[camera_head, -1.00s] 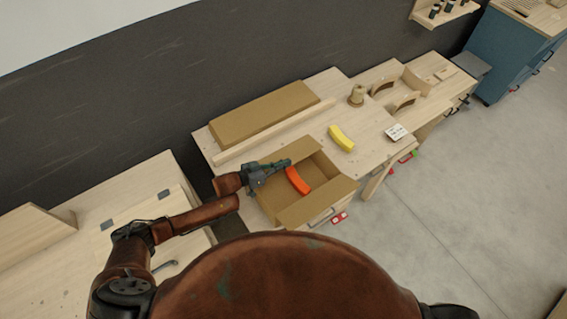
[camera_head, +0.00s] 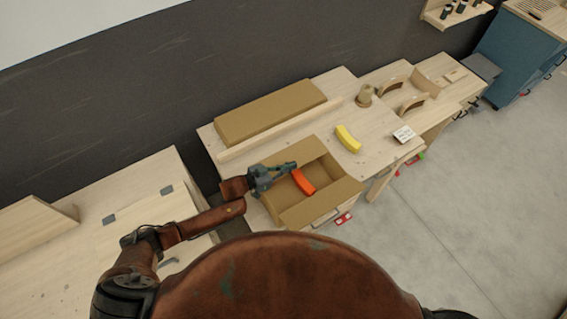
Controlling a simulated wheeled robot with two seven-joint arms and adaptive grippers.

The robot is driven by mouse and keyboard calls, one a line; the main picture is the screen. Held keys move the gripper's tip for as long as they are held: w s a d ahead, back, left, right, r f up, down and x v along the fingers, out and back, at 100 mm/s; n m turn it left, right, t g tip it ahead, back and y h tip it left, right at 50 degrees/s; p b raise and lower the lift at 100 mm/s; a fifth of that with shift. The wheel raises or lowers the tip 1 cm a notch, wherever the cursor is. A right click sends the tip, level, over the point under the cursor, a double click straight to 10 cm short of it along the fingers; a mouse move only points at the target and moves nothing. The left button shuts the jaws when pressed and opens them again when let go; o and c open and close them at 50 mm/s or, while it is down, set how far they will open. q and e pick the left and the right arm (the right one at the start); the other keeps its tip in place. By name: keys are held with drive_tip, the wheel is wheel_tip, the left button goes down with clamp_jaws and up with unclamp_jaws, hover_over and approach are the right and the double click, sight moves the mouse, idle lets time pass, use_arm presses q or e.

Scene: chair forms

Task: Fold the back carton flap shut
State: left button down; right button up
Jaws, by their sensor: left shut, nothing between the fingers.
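The open brown carton (camera_head: 342,191) stands on the wooden bench. An orange curved piece (camera_head: 304,181) lies inside it. The back carton flap (camera_head: 297,150) is on the side toward the wall and is not shut over the opening. The front flap (camera_head: 300,214) also stands open. My left gripper (camera_head: 293,165) reaches in from the left, above the carton's left side. It is shut and empty, with its tips near the back flap and just behind the orange piece. I cannot tell whether it touches the flap. My right gripper is not in view.
A long closed brown box (camera_head: 270,112) and a pale wooden strip (camera_head: 290,130) lie behind the carton. A yellow curved piece (camera_head: 348,139), a wooden spool (camera_head: 365,97) and a white card (camera_head: 403,134) are to the right. A dark wall stands behind the bench (camera_head: 228,143).

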use_arm(q)
drive_tip(key=shift+d+f, duration=0.1)
drive_tip(key=shift+f, duration=0.3)
drive_tip(key=shift+r, duration=0.1)
drive_tip(key=shift+r+p, duration=0.55)
drive_tip(key=shift+r, duration=0.05)
wheel_tip(320, 180, up, 4)
drive_tip(key=p, duration=0.3)
drive_tip(key=shift+f, duration=0.1)
drive_tip(key=shift+s+a+f+b, duration=0.2)
drive_tip(key=shift+s+a+b, duration=0.15)
drive_tip(key=shift+a, duration=0.2)
drive_tip(key=shift+s+a+f+b, duration=0.15)
drive_tip(key=shift+s+a+b, duration=0.05)
drive_tip(key=shift+s+a, duration=0.3)
drive_tip(key=b+v, duration=0.1)
drive_tip(key=v, duration=0.5)
drive_tip(key=shift+a+r, duration=0.1)
drive_tip(key=shift+s+a+r, duration=0.3)
drive_tip(key=shift+s+a, duration=0.05)
drive_tip(key=shift+a, duration=0.1)
